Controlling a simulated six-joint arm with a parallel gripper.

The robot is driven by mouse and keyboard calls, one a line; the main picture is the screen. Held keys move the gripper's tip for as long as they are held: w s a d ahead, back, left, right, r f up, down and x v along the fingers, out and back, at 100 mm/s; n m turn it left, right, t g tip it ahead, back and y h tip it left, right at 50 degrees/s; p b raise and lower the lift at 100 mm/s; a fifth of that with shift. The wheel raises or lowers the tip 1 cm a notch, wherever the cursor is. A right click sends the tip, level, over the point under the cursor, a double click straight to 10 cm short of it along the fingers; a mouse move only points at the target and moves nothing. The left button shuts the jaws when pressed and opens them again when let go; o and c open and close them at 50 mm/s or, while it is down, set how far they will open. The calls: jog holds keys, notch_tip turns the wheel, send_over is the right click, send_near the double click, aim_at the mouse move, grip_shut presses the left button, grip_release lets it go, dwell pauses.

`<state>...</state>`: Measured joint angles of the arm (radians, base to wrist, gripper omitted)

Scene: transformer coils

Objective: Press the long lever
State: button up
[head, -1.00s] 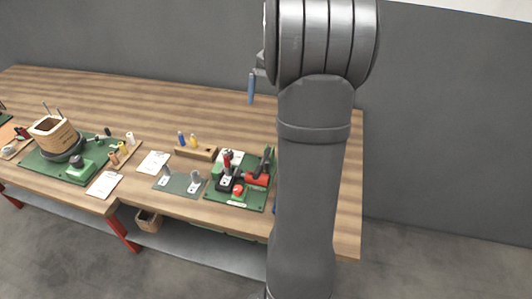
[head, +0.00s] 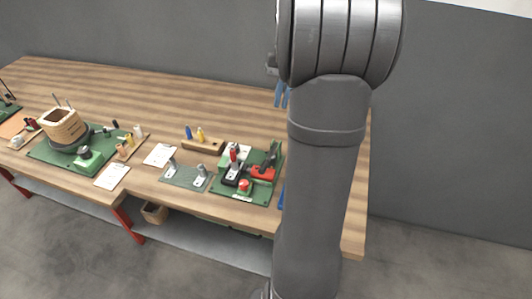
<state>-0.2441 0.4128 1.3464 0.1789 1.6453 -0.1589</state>
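My gripper (head: 282,95) shows as two blue fingers high over the back right of the table, left of my arm. The fingers appear a little apart, with nothing seen between them; the arm hides part of the gripper. Well below it, a green board (head: 222,204) carries lever devices. One is a black device with an upright red-tipped lever (head: 233,154). Beside it on the right is a red device (head: 262,173) with a dark upright lever (head: 271,157). Which is the long lever I cannot tell. A red knob (head: 243,186) sits in front. The gripper touches none of these.
A grey plate (head: 185,176) with metal parts lies left of the board. A wooden block (head: 203,146) with blue and yellow pegs stands behind. A wooden coil former (head: 64,126) is farther left. A blue object (head: 281,198) beside the board is partly behind my arm.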

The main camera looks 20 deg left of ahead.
aim_at(264, 166)
jog(key=n, duration=0.1)
jog(key=s+n, duration=0.1)
jog(key=n, duration=0.1)
jog(key=shift+s+d+f, duration=0.1)
jog(key=shift+d, duration=0.05)
grip_shut()
jog(key=s+n, duration=0.1)
jog(key=n, duration=0.2)
jog(key=s+n, duration=0.1)
jog(key=n, duration=0.3)
jog(key=s+d+f+n+y, duration=0.1)
jog(key=n, duration=0.2)
jog(key=shift+s, duration=0.35)
jog(key=x, duration=1.4)
jog(key=shift+w+a+f, duration=0.1)
jog(key=shift+w, duration=0.15)
